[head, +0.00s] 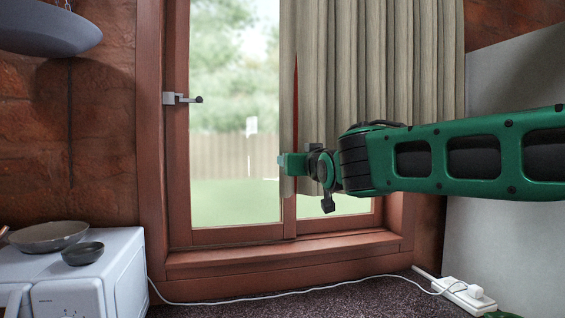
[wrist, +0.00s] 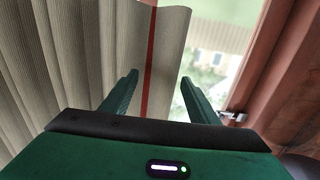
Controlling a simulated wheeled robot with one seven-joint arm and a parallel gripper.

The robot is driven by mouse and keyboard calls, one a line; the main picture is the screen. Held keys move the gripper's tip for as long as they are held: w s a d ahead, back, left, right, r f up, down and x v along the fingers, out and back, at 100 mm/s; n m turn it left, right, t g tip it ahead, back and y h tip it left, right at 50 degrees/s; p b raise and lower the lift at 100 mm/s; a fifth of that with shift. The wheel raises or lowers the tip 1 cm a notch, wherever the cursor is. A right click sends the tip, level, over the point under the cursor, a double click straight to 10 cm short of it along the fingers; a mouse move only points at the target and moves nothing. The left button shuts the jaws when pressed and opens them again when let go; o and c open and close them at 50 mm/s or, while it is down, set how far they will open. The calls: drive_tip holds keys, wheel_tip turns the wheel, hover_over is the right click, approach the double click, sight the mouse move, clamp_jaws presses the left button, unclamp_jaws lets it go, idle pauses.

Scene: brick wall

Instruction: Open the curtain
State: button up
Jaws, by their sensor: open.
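The beige pleated curtain (head: 370,70) hangs over the right part of the window, and the left pane is uncovered. A red vertical stripe (wrist: 150,60) runs near the curtain's free edge. My gripper (head: 283,165) is at the curtain's left edge, low down. In the wrist view my gripper (wrist: 158,85) is open, with one finger on each side of the striped edge strip of the curtain (wrist: 166,45). I cannot tell whether either finger touches the cloth.
The wooden window frame (head: 152,130) has a latch (head: 180,98) on its left side. A white appliance (head: 85,275) with pans stands at lower left. A white cable runs along the counter to a power strip (head: 468,296) at lower right.

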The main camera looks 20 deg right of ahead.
drive_tip(key=w, duration=1)
drive_tip(key=shift+w+a, duration=0.15)
drive_tip(key=shift+w, duration=0.25)
drive_tip(key=shift+r, duration=0.1)
